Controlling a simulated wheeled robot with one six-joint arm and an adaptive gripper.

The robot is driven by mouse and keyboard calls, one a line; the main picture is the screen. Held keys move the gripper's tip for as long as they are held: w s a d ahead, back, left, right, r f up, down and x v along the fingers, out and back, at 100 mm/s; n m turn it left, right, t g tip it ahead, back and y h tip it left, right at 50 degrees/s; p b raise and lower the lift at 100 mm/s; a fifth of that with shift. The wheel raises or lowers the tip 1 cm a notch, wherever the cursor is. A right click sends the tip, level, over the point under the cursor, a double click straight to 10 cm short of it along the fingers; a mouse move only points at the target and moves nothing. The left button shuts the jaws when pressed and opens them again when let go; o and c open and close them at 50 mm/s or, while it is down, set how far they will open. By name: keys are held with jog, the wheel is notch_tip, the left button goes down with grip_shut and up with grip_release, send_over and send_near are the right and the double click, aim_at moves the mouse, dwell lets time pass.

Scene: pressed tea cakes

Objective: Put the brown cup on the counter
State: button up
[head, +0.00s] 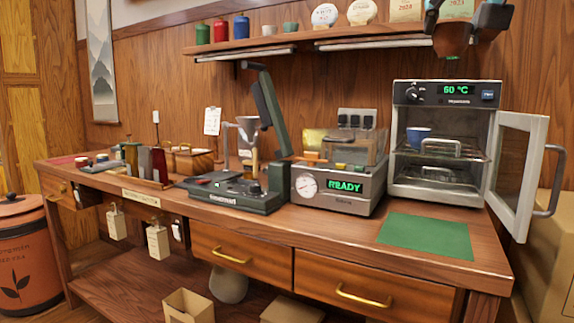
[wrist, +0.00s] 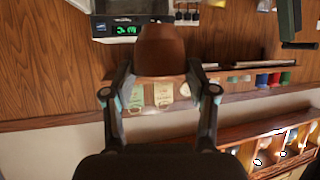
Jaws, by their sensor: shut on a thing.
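The brown cup (wrist: 162,50) is held between the two fingers of my gripper (wrist: 160,74) in the wrist view, which looks upside down. In the head view the brown cup (head: 453,40) hangs in the air at the upper right, in front of the shelf and above the oven. My gripper (head: 460,22) is shut on it there and is partly cut off by the top edge. The wooden counter (head: 345,232) runs below, well under the cup. A green mat (head: 428,236) lies flat on its right end with nothing on it.
The oven (head: 440,95) reads 60 °C; its glass door (head: 520,165) is open to the right. A press machine reading READY (head: 338,190) and a dark scale (head: 232,195) stand left of the mat. The wall shelf (head: 300,42) holds canisters and cakes.

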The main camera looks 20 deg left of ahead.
jog(key=w+a+f+n+g+y+b, duration=0.2)
jog(key=w+a+f+n+y+b, duration=0.1)
jog(key=a+f, duration=0.4)
jog(key=w+a+f+n+g+y+b, duration=0.2)
jog(key=a+f, duration=0.5)
jog(key=f, duration=0.5)
jog(key=w+a+f+n+g+y+b, duration=0.1)
jog(key=w+a+f+n+y+b, duration=0.2)
jog(key=a+f, duration=0.4)
jog(key=shift+w+f+n+g+y+b, duration=0.15)
jog(key=shift+w+f+n+b, duration=0.15)
jog(key=shift+f+b, duration=0.2)
jog(key=shift+w+f+n+g+y+b, duration=0.1)
jog(key=shift+w+f+n+b, duration=0.15)
jog(key=shift+w+f+b, duration=0.3)
jog(key=shift+w+f+n+g+y+b, duration=0.15)
jog(key=shift+w+f+n+b, duration=0.15)
jog(key=shift+f, duration=0.35)
jog(key=shift+f+b, duration=0.8)
jog(key=shift+f, duration=1.45)
jog(key=shift+f, duration=0.15)
jog(key=o, duration=1.1)
jog(key=shift+o, duration=0.2)
